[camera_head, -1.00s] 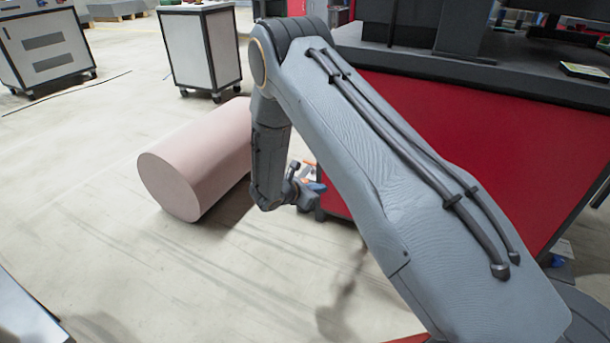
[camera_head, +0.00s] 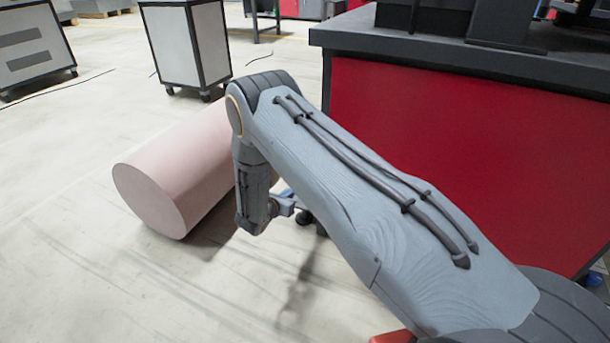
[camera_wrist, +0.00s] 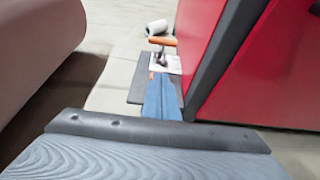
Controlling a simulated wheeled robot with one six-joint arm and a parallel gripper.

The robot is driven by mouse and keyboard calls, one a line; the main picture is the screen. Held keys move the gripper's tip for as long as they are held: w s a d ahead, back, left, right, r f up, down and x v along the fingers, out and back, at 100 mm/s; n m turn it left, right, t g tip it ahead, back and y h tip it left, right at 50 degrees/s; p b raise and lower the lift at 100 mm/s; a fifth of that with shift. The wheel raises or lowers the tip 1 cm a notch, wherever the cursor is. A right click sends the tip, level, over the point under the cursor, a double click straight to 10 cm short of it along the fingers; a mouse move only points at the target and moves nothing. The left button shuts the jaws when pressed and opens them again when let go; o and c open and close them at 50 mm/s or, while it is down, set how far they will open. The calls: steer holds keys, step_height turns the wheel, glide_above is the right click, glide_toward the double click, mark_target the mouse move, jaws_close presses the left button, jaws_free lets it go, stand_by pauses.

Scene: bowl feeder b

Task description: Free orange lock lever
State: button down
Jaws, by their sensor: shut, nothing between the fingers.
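An orange lever (camera_wrist: 162,40) shows small in the upper middle of the wrist view, on a dark metal post above a light plate (camera_wrist: 166,64). A blue strip (camera_wrist: 160,97) runs from near the plate toward the camera. My gripper (camera_head: 309,218) is at the end of the down-bent arm in the head view, low beside the red cabinet. It is shut and empty, apart from the lever. The lever is not visible in the head view, where my arm covers part of the area. Fine detail of the lever's mount is too small to tell.
A red cabinet (camera_head: 440,150) with a dark top stands on the right. A large pink cylinder (camera_head: 150,195) lies on the floor left of my arm. A small white roll (camera_wrist: 157,27) lies beyond the lever. A white wheeled cabinet (camera_head: 188,45) stands behind. Open floor lies front left.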

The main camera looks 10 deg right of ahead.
steer(key=b+x, duration=0.4)
steer(key=x, duration=0.5)
steer(key=shift+w+d+f, duration=0.2)
steer(key=shift+f, duration=0.1)
steer(key=w+d+b, duration=0.1)
steer(key=w+r, duration=0.1)
steer(key=shift+w+d+r+b, duration=0.15)
steer(key=shift+w+d+b, duration=0.15)
steer(key=shift+d+b, duration=0.05)
steer(key=shift+w+d+r, duration=0.25)
steer(key=shift+w, duration=0.1)
steer(key=shift+r, duration=0.1)
